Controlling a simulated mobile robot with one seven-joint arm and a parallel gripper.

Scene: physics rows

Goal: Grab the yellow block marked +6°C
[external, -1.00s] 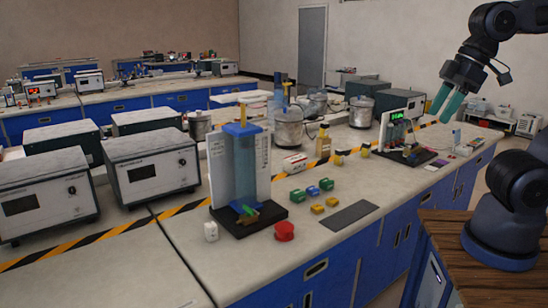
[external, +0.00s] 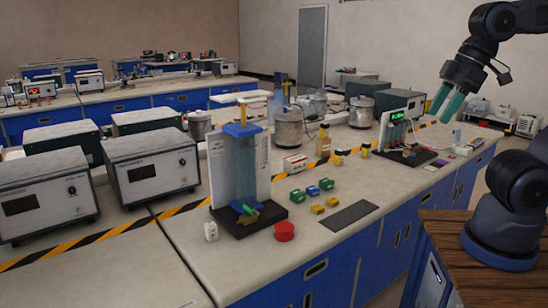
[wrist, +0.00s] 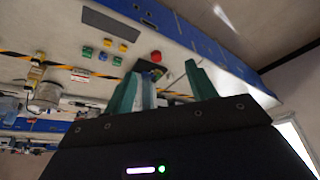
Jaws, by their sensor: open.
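Two small yellow blocks, one (external: 318,208) left of the other (external: 332,202), lie on the near bench, by the dark flat pad. They also show in the wrist view as two small yellow shapes, one (wrist: 108,42) beside the other (wrist: 122,48). More small yellow pieces, one of them by the striped line (external: 338,160), sit farther back. No +6°C marking is legible on any of them. My gripper (external: 440,106) is raised high at the right, well apart from the blocks. Its teal fingers (wrist: 162,72) are spread and empty in the wrist view.
Green and blue blocks (external: 313,191) sit just behind the yellow pair. A dark pad (external: 350,215) lies to their right, a red cylinder (external: 284,231) to their left. A tall apparatus (external: 241,165) on a black base stands left. A rack with a green display (external: 398,130) stands right.

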